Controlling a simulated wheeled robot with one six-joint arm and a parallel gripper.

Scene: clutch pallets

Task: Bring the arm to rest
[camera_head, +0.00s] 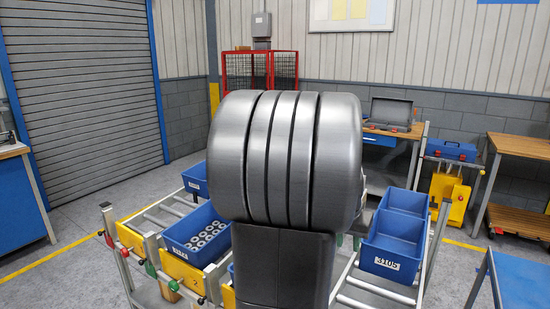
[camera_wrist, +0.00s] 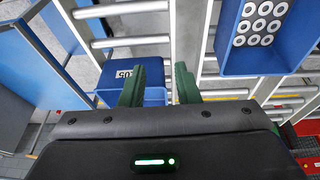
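My gripper (camera_wrist: 160,85) shows in the wrist view with its two green fingers apart. Nothing is held between them. A blue bin (camera_wrist: 154,94) with a white label lies beyond and below the fingers. In the head view my own grey arm fills the middle and hides my gripper and much of the rack behind.
A roller rack (camera_head: 365,287) spans the front. It bears a blue bin of metal rings (camera_head: 182,251) at left, also in the wrist view (camera_wrist: 222,60), and a blue bin labelled 3105 (camera_head: 392,264) at right. A workbench (camera_head: 398,132) stands behind.

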